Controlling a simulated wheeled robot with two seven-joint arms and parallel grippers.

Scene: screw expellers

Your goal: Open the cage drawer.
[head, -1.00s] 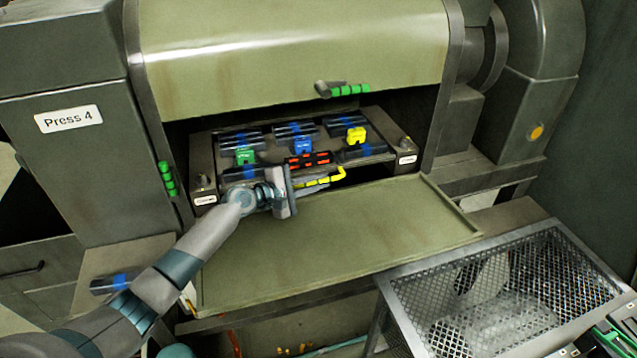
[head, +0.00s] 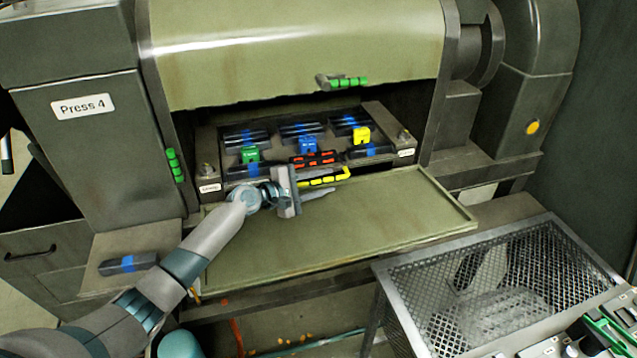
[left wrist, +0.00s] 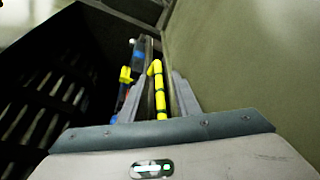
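The cage drawer (head: 390,158) appears to be the grey unit inside the press opening, with white labels at its front corners. Several dark blocks with blue bands sit on it. A yellow-and-black bar handle (head: 328,178) is at its front, below a red-and-black bar (head: 313,160). My left gripper (head: 322,182) is at the yellow handle with its fingers apart. In the left wrist view the yellow handle (left wrist: 158,90) lies between the two fingers (left wrist: 158,98), with gaps visible beside it. The contact at the fingertips cannot be made out. My right gripper is not in view.
A flat green lowered panel (head: 350,235) lies in front of the opening, under my left gripper. The raised hood (head: 290,50) hangs above. A wire mesh basket (head: 500,285) stands at the front right. A dark block with a blue band (head: 128,264) lies on the left ledge.

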